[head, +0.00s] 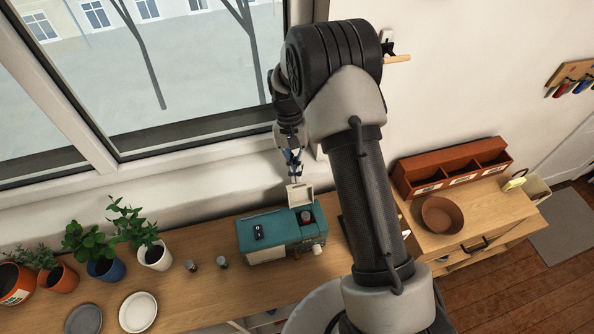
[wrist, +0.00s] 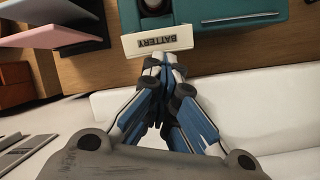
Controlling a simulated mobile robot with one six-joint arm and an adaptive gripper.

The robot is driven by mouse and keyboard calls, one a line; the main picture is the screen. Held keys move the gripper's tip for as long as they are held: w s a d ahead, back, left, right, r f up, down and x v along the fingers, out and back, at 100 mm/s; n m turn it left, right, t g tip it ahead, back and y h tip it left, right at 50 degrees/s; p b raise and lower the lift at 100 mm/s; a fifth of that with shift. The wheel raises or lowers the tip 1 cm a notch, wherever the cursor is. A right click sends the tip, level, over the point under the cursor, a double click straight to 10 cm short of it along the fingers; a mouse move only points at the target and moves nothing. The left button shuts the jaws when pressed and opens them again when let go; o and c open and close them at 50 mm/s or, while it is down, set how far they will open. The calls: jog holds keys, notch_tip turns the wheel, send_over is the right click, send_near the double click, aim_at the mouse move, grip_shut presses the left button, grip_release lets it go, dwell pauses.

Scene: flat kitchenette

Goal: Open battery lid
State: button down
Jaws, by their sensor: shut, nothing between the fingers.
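A teal and cream device (head: 268,232) stands on the wooden counter below the window. Its cream battery lid (head: 299,195) is raised at the back edge, and the compartment (head: 306,216) below it is open with a dark round thing inside. In the wrist view the lid (wrist: 158,42) carries the word BATTERY, and part of the teal body (wrist: 235,12) shows beyond it. My gripper (head: 294,175) is just behind the raised lid on the window side. In the wrist view my gripper's fingertips (wrist: 168,62) are together and empty at the lid's edge; I cannot tell whether they touch it.
Two small cylinders (head: 222,262) stand left of the device. Farther left are a white plate (head: 138,311), a grey plate (head: 84,318) and several potted plants (head: 153,254). A brown bowl (head: 442,215) and a red-brown organizer (head: 453,167) are at right. The window wall is close behind my gripper.

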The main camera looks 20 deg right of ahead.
jog(key=shift+s+a+f+g, duration=0.1)
jog(key=shift+s+f+g, duration=0.3)
jog(key=shift+s+f, duration=0.45)
jog(key=c, duration=1.5)
grip_release()
jog(key=shift+s+a+r, duration=0.1)
jog(key=shift+s+a, duration=0.1)
jog(key=shift+w+d+r, duration=0.1)
jog(key=shift+w, duration=0.15)
jog(key=shift+r, duration=0.15)
